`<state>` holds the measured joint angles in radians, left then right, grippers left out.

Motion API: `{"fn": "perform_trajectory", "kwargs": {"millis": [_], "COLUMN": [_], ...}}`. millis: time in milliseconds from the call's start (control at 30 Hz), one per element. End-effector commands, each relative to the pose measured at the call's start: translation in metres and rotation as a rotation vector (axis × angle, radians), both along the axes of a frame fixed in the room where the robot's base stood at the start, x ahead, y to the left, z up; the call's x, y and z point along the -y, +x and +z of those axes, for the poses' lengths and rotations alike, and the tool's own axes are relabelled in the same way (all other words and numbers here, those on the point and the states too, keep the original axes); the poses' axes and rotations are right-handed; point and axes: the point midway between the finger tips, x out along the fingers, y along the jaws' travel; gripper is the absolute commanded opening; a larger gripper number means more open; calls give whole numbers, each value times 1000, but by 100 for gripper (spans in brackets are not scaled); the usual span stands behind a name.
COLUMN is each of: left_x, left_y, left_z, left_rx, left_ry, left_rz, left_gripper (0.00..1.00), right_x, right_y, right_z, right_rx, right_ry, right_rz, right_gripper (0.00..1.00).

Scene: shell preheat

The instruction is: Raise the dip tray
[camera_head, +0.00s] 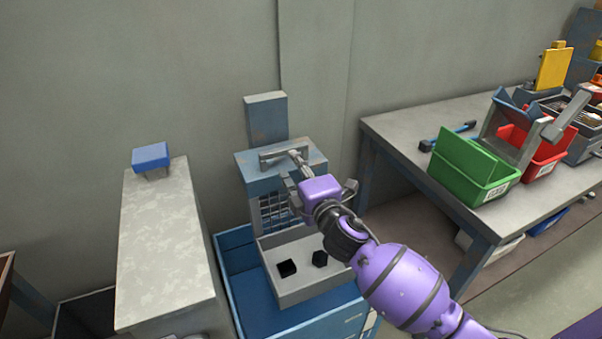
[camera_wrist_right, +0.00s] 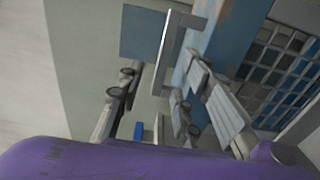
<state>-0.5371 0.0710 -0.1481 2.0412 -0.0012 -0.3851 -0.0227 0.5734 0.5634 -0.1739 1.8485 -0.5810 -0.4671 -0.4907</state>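A shallow grey tray (camera_head: 285,297) with two black blocks inside sits at the front of a blue machine (camera_head: 247,177). I cannot tell for certain whether this is the dip tray. A grey bar handle (camera_head: 272,157) stands on the machine's top; it also shows in the right wrist view (camera_wrist_right: 166,52). My right gripper (camera_head: 303,172) is just in front of the handle, above the grey tray. Its fingers (camera_wrist_right: 160,88) are apart in the wrist view, with the bar beyond and between them; contact is not clear. My left gripper is not in view.
A grey-topped cabinet (camera_head: 160,250) with a small blue block (camera_head: 151,156) stands at the left. A workbench (camera_head: 400,124) at the right carries a green bin (camera_head: 470,172), a red bin (camera_head: 540,160) and other items. A wall is close behind the machine.

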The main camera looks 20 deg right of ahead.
Motion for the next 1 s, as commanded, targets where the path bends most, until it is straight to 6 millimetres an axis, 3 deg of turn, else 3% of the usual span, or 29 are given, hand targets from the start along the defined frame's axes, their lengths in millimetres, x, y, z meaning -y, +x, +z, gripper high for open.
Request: {"fn": "perform_trajectory", "kwargs": {"millis": [100,300,1000], "left_x": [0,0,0], "left_y": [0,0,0], "left_z": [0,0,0], "left_rx": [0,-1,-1], "left_ry": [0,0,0], "left_rz": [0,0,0], "left_gripper": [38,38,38], "right_x": [1,2,1], "right_y": [-20,-34,-35], "right_z": [0,1,1], "right_rx": [0,2,2], "right_ry": [0,-1,0], "right_rz": [-1,-1,-1], "right_gripper": [33,33,33]}}
